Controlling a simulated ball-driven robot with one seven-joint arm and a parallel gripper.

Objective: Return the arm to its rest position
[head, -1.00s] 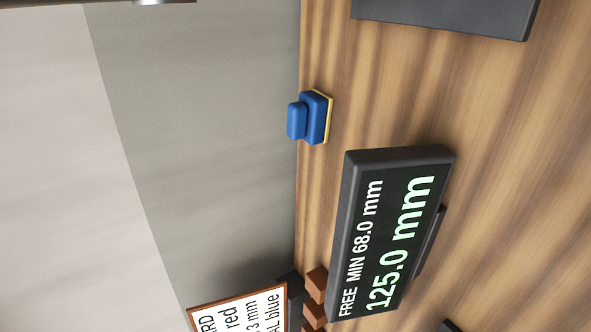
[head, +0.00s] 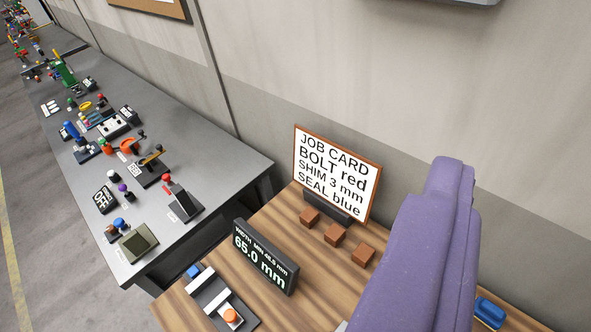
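My gripper does not show in the head view, so its fingers cannot be judged. The view looks down along a wooden bench (head: 285,238) and a long grey workbench (head: 218,158) beyond it on the left. A large purple shape close to the camera covers the right part of the wooden bench and hides what is behind it.
On the wooden bench stand a job card (head: 337,172), three brown blocks (head: 334,235), a width display (head: 265,257) reading 65.0 mm, an orange-knobbed device (head: 223,300) and a blue-handled item (head: 490,312). Small tools crowd the grey bench. A wall (head: 300,70) rises behind.

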